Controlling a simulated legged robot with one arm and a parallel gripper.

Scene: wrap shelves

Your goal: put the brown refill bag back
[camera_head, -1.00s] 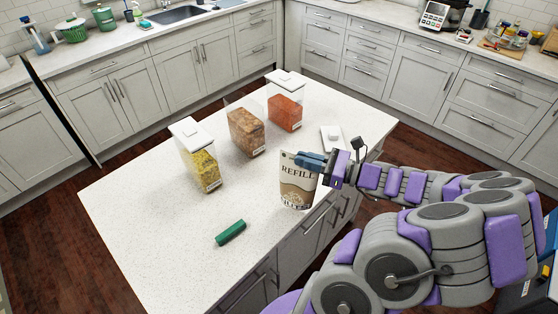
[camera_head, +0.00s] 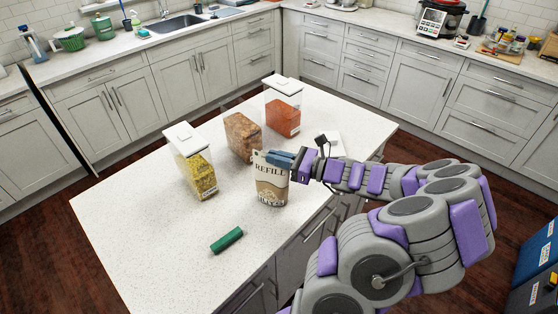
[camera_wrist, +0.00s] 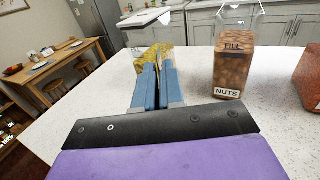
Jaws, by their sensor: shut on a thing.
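The brown and cream refill bag (camera_head: 271,184), printed "REFILL", is upright near the right edge of the white island. My gripper (camera_head: 280,159) is shut on its top edge from the right. I cannot tell whether its base touches the counter. In the wrist view the blue fingers (camera_wrist: 156,84) are close together; the bag is hidden there. A clear container of brown nuts (camera_head: 242,138) stands behind the bag; no lid shows on it. In the wrist view it bears a "NUTS" label (camera_wrist: 228,93).
A lidded container of yellow pasta (camera_head: 196,172) stands left of the bag, and one with orange-red contents (camera_head: 284,118) stands behind. A green cylinder (camera_head: 227,240) lies in front. A white lid-like piece (camera_head: 329,144) lies behind my wrist. The island's left is clear.

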